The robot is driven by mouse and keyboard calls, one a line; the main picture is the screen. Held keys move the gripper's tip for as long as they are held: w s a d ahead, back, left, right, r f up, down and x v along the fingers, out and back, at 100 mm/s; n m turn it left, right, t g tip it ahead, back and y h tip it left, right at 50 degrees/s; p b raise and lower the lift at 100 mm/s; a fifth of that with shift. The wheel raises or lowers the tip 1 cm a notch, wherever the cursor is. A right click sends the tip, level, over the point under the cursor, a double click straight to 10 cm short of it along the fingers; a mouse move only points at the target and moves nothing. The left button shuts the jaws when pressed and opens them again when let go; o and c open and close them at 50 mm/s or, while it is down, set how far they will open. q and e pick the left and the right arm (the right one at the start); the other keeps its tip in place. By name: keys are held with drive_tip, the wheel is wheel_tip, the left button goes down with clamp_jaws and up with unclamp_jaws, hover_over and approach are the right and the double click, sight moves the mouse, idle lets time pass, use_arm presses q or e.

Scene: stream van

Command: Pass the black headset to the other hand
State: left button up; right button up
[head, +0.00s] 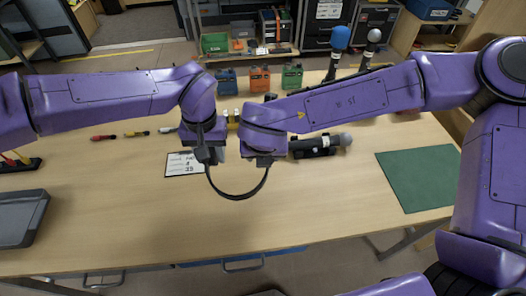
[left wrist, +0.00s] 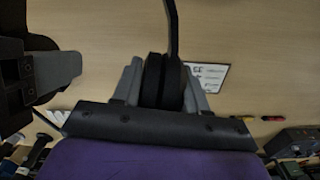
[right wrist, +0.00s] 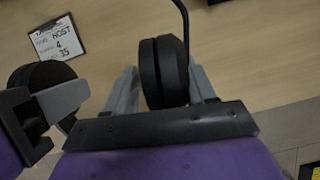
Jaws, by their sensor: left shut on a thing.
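The black headset hangs between my two grippers, and its headband (head: 238,197) curves down below them in the head view. My left gripper (head: 208,157) is shut on one ear cup, a dark round pad (left wrist: 163,82) between its fingers in the left wrist view. My right gripper (head: 264,161) is at the other ear cup (right wrist: 163,72). Its fingers stand on both sides of that cup, looking slightly apart from it. The right wrist view also shows the left gripper's finger (right wrist: 60,100) at the far cup. In the head view the ear cups are mostly hidden by the grippers.
A white label card (head: 183,164) lies behind the left gripper. A microphone (head: 325,144) lies in a black holder right of the right gripper. A green mat (head: 418,177) is on the right and a grey tray (head: 18,218) on the left. The front middle of the table (head: 130,215) is clear.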

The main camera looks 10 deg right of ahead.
use_arm(q)
drive_tip(key=shift+d, duration=0.1)
use_arm(e)
drive_tip(key=c, duration=0.7)
use_arm(q)
drive_tip(key=o, duration=1.3)
drive_tip(key=shift+c, duration=0.2)
use_arm(e)
drive_tip(key=shift+a, duration=0.15)
